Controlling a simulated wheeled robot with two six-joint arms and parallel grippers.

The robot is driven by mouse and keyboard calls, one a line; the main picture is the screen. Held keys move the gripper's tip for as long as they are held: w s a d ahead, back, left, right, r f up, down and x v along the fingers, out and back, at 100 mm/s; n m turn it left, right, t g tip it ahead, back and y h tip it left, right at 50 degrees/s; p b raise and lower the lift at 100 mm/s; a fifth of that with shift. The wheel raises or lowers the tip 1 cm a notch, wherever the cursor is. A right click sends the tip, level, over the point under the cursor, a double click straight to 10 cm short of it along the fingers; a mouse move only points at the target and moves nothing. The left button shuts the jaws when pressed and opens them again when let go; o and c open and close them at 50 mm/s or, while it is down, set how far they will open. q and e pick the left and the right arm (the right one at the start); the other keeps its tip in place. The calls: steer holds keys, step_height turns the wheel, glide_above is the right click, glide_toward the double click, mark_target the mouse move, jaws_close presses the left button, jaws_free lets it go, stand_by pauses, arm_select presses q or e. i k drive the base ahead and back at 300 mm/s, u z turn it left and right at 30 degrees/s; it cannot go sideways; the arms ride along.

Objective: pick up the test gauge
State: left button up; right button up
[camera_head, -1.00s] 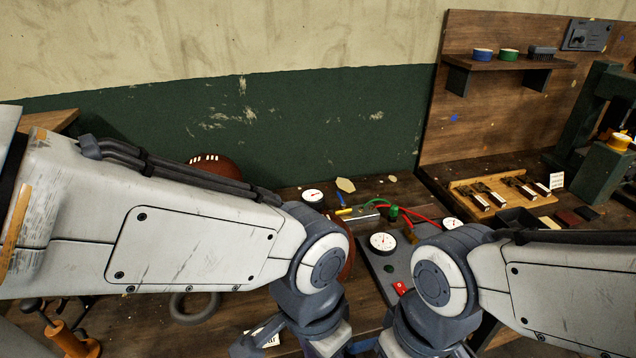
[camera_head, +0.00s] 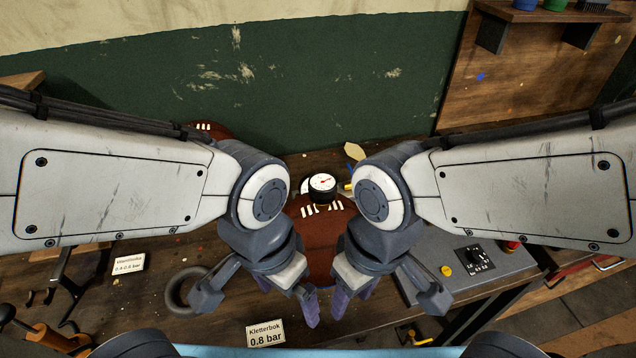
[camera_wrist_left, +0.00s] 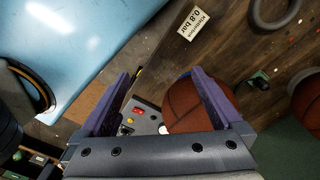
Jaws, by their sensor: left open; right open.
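A round gauge (camera_head: 322,184) with a white dial, red needle and black rim shows between my arms in the head view, at the top of a brown leather ball (camera_head: 318,240). I cannot tell whether it touches the ball, or if it is the test gauge. My left gripper (camera_head: 258,298) is open and empty, in front of the ball and to its left. My right gripper (camera_head: 388,298) is open and empty, in front and to the right. In the left wrist view the ball (camera_wrist_left: 198,104) shows beyond the open left fingers (camera_wrist_left: 160,92); no gauge shows clearly there.
A "Kletterbok 0.8 bar" card (camera_head: 265,334) lies near the front edge. A grey ring (camera_head: 184,288) lies at left. A grey panel (camera_head: 440,262) with a knob stands at right, partly behind my right arm. Another ball (camera_head: 212,130) is at the back left.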

mark_target(323, 186)
steer(key=z, duration=1.1)
steer(key=k, duration=0.7)
steer(key=u, duration=1.1)
